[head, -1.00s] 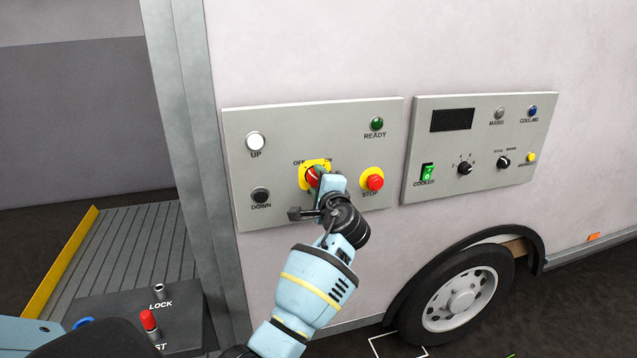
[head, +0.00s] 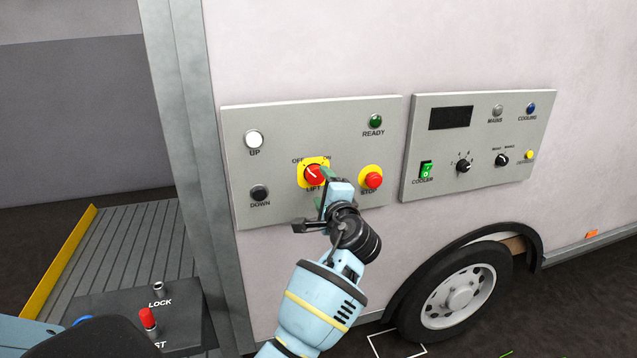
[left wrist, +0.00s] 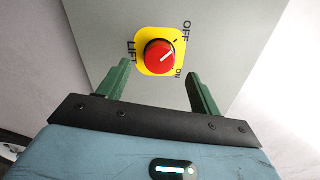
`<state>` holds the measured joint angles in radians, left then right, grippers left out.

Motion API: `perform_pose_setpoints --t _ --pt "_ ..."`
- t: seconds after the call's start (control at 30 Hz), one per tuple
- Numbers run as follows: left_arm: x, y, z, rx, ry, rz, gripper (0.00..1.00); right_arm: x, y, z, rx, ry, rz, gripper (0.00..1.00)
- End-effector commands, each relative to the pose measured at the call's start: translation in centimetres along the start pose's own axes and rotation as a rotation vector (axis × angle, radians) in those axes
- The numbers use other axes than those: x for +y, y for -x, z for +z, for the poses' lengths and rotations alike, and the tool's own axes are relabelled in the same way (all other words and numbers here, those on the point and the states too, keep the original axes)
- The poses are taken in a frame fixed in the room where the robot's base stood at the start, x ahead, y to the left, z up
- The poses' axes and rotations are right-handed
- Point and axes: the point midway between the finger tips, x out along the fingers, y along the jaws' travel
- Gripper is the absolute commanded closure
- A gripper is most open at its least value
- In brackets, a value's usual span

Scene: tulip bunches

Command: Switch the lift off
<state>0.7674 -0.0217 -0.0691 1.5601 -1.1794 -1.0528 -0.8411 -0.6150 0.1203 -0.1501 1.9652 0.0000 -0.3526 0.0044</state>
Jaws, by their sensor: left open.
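The red lift knob (head: 313,175) sits on a yellow plate on the left grey panel (head: 290,125), with OFF at its upper left and ON at its upper right. Its white line points up and left, towards OFF. In the left wrist view the knob (left wrist: 159,57) shows whole, its line aimed towards the OFF label. My left gripper (head: 328,190) is open and empty, just in front of and below right of the knob in the head view. In the wrist view its green fingers (left wrist: 160,78) stand apart, clear of the knob. My right gripper is not in view.
The red stop button (head: 373,180) is close to the right of my left gripper. White UP (head: 254,140) and black DOWN (head: 260,193) buttons are at left, a green READY lamp (head: 376,121) above. A second panel (head: 480,185) and a wheel (head: 458,292) are further right.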

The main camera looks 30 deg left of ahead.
Motion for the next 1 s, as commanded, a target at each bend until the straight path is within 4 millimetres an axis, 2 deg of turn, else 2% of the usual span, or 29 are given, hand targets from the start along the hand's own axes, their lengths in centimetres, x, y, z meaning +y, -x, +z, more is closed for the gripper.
perform_pose_setpoints --t 0.1,0.27,0.83,0.93,1.0 --pt "0.1 1.7 -0.1 0.001 -0.001 0.001 0.35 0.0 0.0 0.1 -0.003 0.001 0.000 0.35" --pt "0.1 2.9 0.0 0.000 0.000 0.001 0.35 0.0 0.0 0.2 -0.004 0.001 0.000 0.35" --pt "0.2 3.1 0.0 0.002 0.000 0.002 0.35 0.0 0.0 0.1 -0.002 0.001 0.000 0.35" --pt "1.9 3.3 -0.3 0.030 0.007 0.018 0.35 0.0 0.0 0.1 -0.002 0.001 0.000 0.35" --pt "4.5 3.8 -0.7 0.075 0.026 0.047 0.35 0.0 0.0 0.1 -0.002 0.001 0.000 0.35"
